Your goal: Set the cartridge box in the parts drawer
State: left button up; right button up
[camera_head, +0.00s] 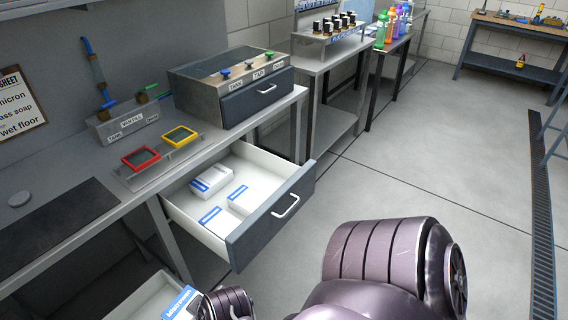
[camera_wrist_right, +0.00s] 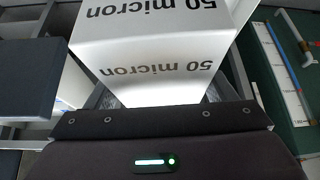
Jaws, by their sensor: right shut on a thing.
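The parts drawer (camera_head: 245,235) is pulled out below the bench in the head view, with a dark front and a pale inside. Several white boxes with blue labels, such as this box (camera_head: 212,180), lie in it, and part of its floor is bare. A white cartridge box (camera_head: 180,304) with a blue label shows at the bottom edge beside my right gripper (camera_head: 215,305). In the right wrist view the box (camera_wrist_right: 150,75) is marked "50 micron", and my right gripper (camera_wrist_right: 160,112) is shut on it. The box's lower part is hidden. My left gripper is out of view.
A second pale open container (camera_head: 140,300) lies at the bottom left of the head view, partly cut off. The bench top carries red and yellow frames (camera_head: 160,148) and a grey tap unit (camera_head: 230,90). Open floor (camera_head: 400,170) lies to the right of the drawer.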

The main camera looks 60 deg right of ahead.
aim_at(270, 192)
jog(key=l+z, duration=0.3)
jog(key=z, duration=0.2)
jog(key=l+z, duration=0.3)
jog(key=z, duration=0.2)
jog(key=i+l+z, duration=0.1)
jog(key=l+z, duration=0.2)
jog(key=z, duration=0.2)
jog(key=i+l+z, duration=0.1)
jog(key=l+z, duration=0.15)
jog(key=z, duration=0.25)
jog(key=i+l+z, duration=0.45)
jog(key=z, duration=0.25)
jog(key=i+l+z, duration=0.1)
jog(key=i+z, duration=0.2)
jog(key=i+u, duration=0.35)
jog(key=i+l+u, duration=0.3)
jog(key=i+u, duration=0.15)
jog(key=u, duration=0.3)
jog(key=i+u, duration=0.15)
jog(key=u, duration=0.25)
jog(key=i+l+u, duration=0.15)
jog(key=u, duration=0.3)
jog(key=i+l+u, duration=0.1)
jog(key=u, duration=0.3)
jog(key=i+l+u, duration=0.1)
jog(key=l+u, duration=0.15)
jog(key=u, duration=0.2)
